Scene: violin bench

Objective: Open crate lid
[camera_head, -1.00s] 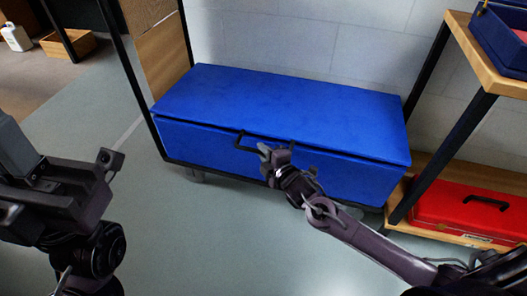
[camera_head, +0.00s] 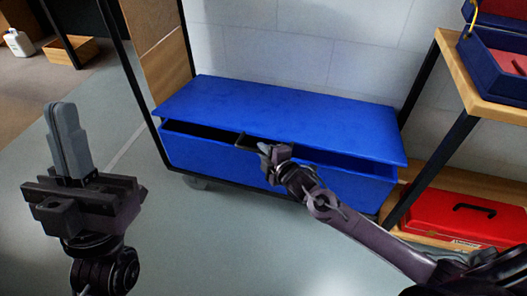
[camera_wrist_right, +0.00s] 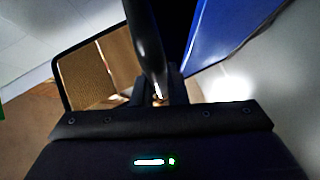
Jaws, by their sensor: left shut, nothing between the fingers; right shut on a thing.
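The blue crate (camera_head: 285,172) stands on a dark wheeled frame against the wall. Its blue lid (camera_head: 290,112) is raised a little at the front, and a dark gap shows beneath its front edge. My right gripper (camera_head: 266,148) is at the lid's front edge, shut on the dark lid handle (camera_head: 243,140). In the right wrist view a dark bar, the handle (camera_wrist_right: 147,45), runs between the fingers. My left gripper (camera_head: 68,140) is shut and empty, pointing up at the left, well away from the crate.
A wooden shelf (camera_head: 490,105) at the right carries an open dark blue box (camera_head: 495,55), with a red case (camera_head: 460,217) on its lower level. A wooden box (camera_head: 70,48) and a white bottle (camera_head: 19,43) are at the far left. The floor before the crate is clear.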

